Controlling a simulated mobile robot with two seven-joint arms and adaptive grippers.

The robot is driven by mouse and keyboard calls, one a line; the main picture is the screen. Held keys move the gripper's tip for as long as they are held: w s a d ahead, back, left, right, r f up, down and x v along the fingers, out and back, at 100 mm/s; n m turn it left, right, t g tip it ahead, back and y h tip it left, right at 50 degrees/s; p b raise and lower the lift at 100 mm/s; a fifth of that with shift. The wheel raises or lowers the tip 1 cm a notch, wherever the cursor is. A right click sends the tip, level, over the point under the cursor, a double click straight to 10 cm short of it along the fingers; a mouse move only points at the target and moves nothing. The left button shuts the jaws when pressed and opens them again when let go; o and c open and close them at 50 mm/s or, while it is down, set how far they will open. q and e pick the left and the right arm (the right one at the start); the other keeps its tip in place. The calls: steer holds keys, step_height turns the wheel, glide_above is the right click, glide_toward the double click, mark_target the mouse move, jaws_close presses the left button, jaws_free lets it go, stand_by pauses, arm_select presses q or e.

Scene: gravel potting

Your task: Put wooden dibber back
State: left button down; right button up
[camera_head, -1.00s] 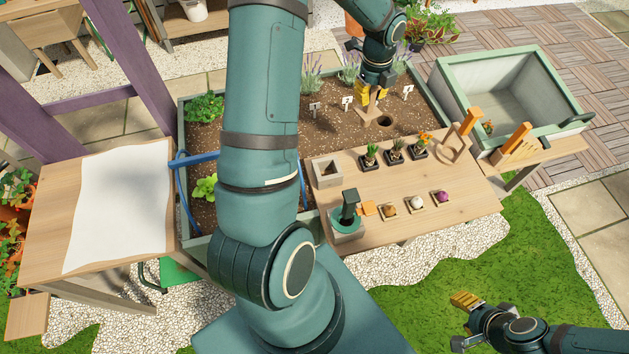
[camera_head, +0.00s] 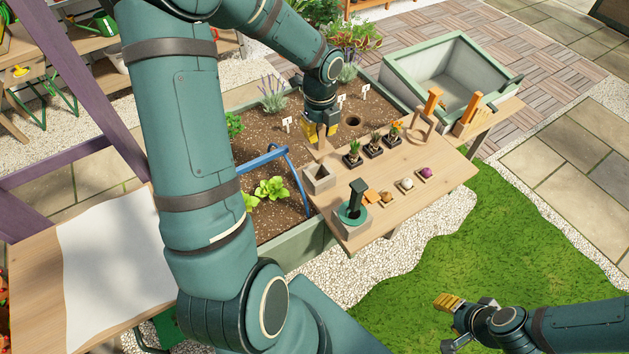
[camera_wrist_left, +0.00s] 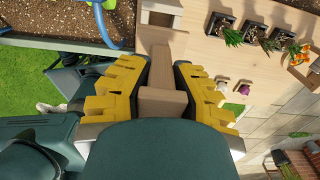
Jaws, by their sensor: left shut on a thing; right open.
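My left gripper (camera_head: 318,131) is shut on the wooden dibber (camera_head: 322,144), which also shows between the yellow fingers in the left wrist view (camera_wrist_left: 160,102). It holds the dibber over the back edge of the potting table, near a grey square block with an opening (camera_head: 319,178). That block shows just beyond the dibber in the left wrist view (camera_wrist_left: 161,11). Whether the dibber's tip touches anything cannot be told. My right gripper (camera_head: 447,303) is open and empty above the grass, well away from the table.
The wooden table (camera_head: 415,188) carries small potted plants (camera_head: 373,148), bulbs on small squares and a dark green tool in a grey base (camera_head: 353,213). A wooden ring stand (camera_head: 422,123) is at right. The planter soil has a hole (camera_head: 350,121). A blue hoop (camera_head: 270,160) arches nearby.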

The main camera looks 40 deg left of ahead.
mark_target(320, 147)
arm_select(q)
step_height(320, 147, down, 6)
steer(key=shift+w+r+b, duration=0.1)
steer(key=shift+r+b, duration=0.05)
steer(key=shift+b, duration=0.5)
steer(key=shift+f+b, duration=0.5)
steer(key=shift+f, duration=1.5)
steer(key=shift+f, duration=0.1)
steer(key=c, duration=0.9)
jaws_free()
steer(key=shift+f, duration=0.1)
steer(key=shift+c, duration=0.2)
step_height(320, 147, up, 12)
steer(key=p, duration=0.2)
steer(key=shift+r+p, duration=0.2)
steer(key=shift+p, duration=0.2)
